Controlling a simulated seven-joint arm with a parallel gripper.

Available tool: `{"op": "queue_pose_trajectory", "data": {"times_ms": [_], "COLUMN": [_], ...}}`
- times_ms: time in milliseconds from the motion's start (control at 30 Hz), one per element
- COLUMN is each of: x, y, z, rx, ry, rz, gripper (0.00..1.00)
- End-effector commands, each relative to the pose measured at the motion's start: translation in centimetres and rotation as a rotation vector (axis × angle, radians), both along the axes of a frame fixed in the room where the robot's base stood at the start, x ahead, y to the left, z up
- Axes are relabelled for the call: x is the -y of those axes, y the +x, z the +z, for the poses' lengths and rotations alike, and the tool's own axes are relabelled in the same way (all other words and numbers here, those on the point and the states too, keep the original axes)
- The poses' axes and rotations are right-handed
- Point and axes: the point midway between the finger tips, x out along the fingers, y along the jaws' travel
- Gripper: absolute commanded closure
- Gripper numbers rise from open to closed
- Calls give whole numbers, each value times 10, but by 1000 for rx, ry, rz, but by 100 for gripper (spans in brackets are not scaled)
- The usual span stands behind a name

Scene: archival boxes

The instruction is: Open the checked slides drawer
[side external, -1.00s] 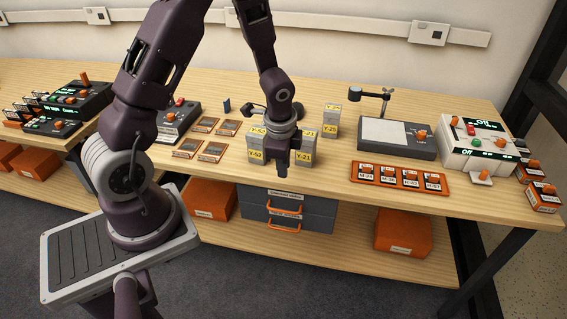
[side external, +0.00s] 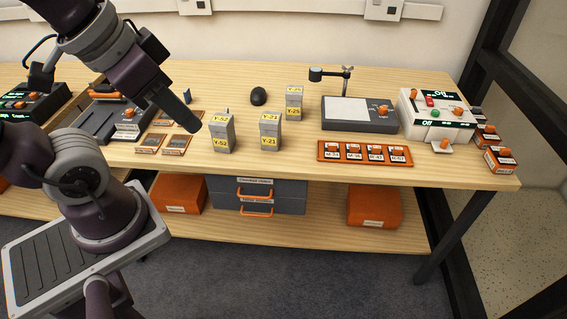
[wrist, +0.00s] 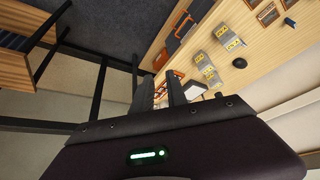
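Two stacked grey drawers sit under the table's front edge, both looking shut. The upper drawer (side external: 290,187) has an orange handle (side external: 254,195) and a white label (side external: 255,181), too small to read surely. The lower drawer (side external: 290,207) also has an orange handle (side external: 256,213) and a label. My gripper (side external: 188,98) is above the tabletop, left of and higher than the drawers, clear of both handles. In the wrist view my gripper (wrist: 160,88) shows two dark fingers apart with nothing held between them.
Grey boxes with yellow labels (side external: 222,133) (side external: 270,131) stand on the table above the drawers. An orange slide tray (side external: 365,152) lies to their right. Orange boxes (side external: 180,192) (side external: 374,207) flank the drawers on the lower shelf. The floor in front is clear.

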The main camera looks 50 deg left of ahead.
Motion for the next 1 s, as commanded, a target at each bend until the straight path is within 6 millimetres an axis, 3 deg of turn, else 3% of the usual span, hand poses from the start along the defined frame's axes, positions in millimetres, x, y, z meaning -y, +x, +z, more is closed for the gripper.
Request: {"op": "queue_pose_trajectory", "data": {"times_ms": [33, 100, 133, 167, 267, 400, 500, 567, 700, 800, 900, 1000], "x": [3, 6, 6, 6, 3, -14, -33, -47, -79, -95, -104, -107], "y": [-7, -10, -6, 2, 48, 125, 164, 179, 187, 180, 175, 174], "z": [2, 2, 1, -1, -17, -74, -133, -174, -265, -310, -333, -343], "rx": [15, 14, 8, 0, -37, -85, -114, -128, -145, -147, -144, -141], "ry": [-16, -36, -44, -54, -101, -161, -177, -173, -139, -112, -95, -90], "rz": [9, 23, 33, 48, 134, 316, 457, 540, 699, 767, 800, 808], "gripper": [84, 98, 100, 100, 100, 100, 100, 100, 100, 100, 100, 100]}}
